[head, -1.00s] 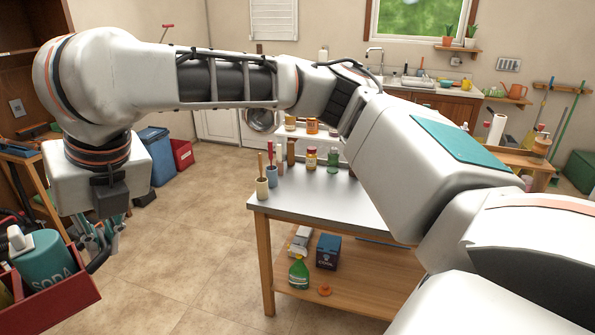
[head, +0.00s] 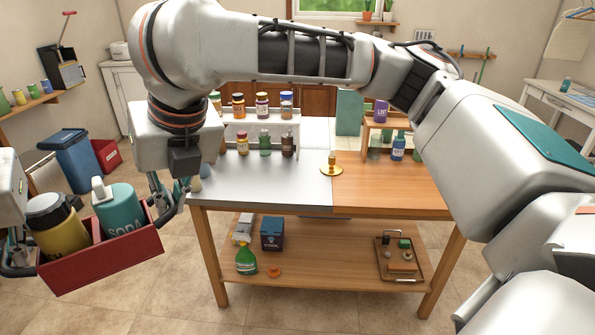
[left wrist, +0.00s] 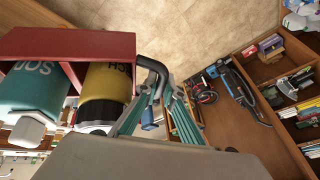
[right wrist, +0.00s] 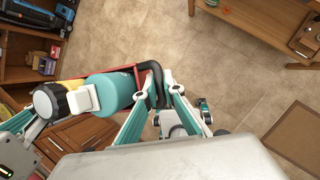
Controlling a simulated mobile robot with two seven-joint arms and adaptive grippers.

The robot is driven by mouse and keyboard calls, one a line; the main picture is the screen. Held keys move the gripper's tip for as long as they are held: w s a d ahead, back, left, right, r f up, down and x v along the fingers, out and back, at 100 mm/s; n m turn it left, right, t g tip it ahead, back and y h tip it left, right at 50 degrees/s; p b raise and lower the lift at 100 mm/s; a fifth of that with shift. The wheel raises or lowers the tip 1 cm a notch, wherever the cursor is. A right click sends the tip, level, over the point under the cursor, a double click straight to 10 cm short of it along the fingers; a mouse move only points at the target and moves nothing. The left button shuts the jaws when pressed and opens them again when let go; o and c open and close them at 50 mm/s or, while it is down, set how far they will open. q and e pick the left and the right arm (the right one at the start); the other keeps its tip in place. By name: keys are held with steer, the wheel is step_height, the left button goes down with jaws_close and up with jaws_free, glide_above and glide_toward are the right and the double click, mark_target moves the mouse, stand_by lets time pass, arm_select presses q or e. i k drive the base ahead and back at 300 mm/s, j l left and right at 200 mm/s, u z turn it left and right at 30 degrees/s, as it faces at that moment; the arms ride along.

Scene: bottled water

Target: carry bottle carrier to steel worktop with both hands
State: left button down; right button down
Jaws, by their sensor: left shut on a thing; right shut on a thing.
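The red bottle carrier (head: 105,262) hangs in the air at the lower left of the head view, slightly tilted. It holds a teal SODA bottle (head: 121,212) and a yellow bottle (head: 60,232) with a black cap. My left gripper (head: 18,262) is shut on its left end, partly cut off by the frame edge. My right gripper (head: 165,205) is shut on the dark handle at its right end. The carrier also shows in the left wrist view (left wrist: 100,43) and the right wrist view (right wrist: 125,70). The steel worktop (head: 265,186) is the grey left part of the table, right of the carrier.
Bottles and jars stand along the worktop's back, including a green bottle (head: 265,143). A brass object (head: 331,164) stands near the seam with the wooden half (head: 390,185). The worktop's front middle is clear. A blue bin (head: 72,165) stands behind the carrier.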

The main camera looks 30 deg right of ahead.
mark_target(271, 183)
steer(key=z, duration=0.85)
steer(key=i+j+z, duration=0.2)
steer(key=z, duration=0.25)
steer(key=i+j, duration=0.5)
steer(key=j, duration=0.25)
